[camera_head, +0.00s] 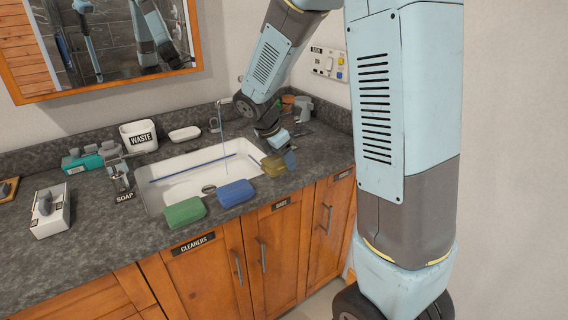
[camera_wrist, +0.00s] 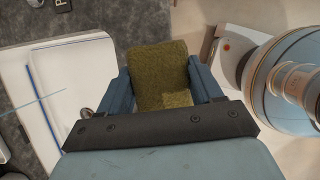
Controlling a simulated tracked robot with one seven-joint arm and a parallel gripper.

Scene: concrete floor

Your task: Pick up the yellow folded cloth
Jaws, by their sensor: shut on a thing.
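The yellow folded cloth (camera_head: 273,165) is at the right front corner of the sink, at the counter's front edge. In the wrist view the cloth (camera_wrist: 158,72) lies between the two blue fingers of my gripper (camera_wrist: 160,85), which is shut on it. In the head view my gripper (camera_head: 285,150) reaches down from the right and partly hides the cloth. I cannot tell whether the cloth is clear of the counter.
A blue folded cloth (camera_head: 236,193) and a green one (camera_head: 184,212) lie along the sink's front edge. The white sink (camera_head: 165,180) is behind them, with a thin tap standing near its back. A waste bin (camera_head: 138,136), a white dish (camera_head: 184,133) and a soap dispenser (camera_head: 122,184) stand around it.

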